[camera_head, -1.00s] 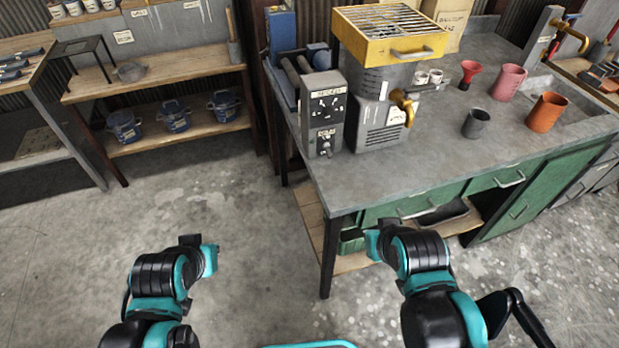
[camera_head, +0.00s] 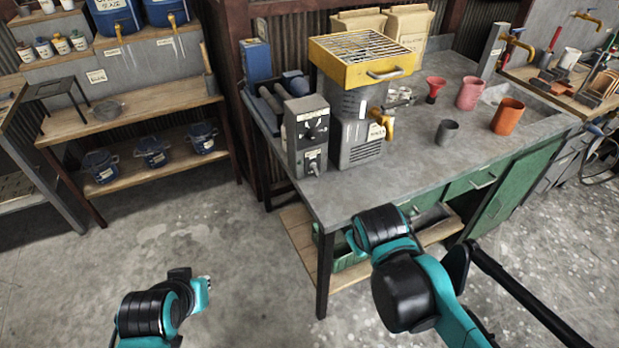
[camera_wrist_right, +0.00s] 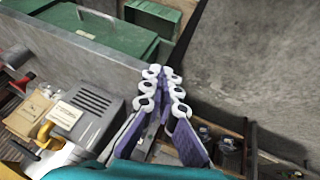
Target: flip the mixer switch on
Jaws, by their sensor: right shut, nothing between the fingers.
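A grey control box (camera_head: 307,135) stands on the near left part of the workbench, beside a grey machine with a yellow grated top (camera_head: 364,58). Its front carries a dark dial (camera_head: 316,126) above a small lever switch (camera_head: 313,167); I cannot read the switch's position. My right arm is raised in front of the bench's front edge, and its fingers are hidden in the head view. In the right wrist view my right gripper (camera_wrist_right: 166,82) is shut and empty, apart from the machine (camera_wrist_right: 92,110). My left gripper (camera_head: 205,286) is low over the floor, left of the bench; its fingers are unclear.
The workbench (camera_head: 375,180) holds a grey cup (camera_head: 446,132), an orange cup (camera_head: 507,116), a pink cup (camera_head: 470,93) and a red funnel (camera_head: 435,89). Green drawers (camera_head: 470,184) lie under its front. A wooden shelf (camera_head: 135,110) stands at the left. Floor between is clear.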

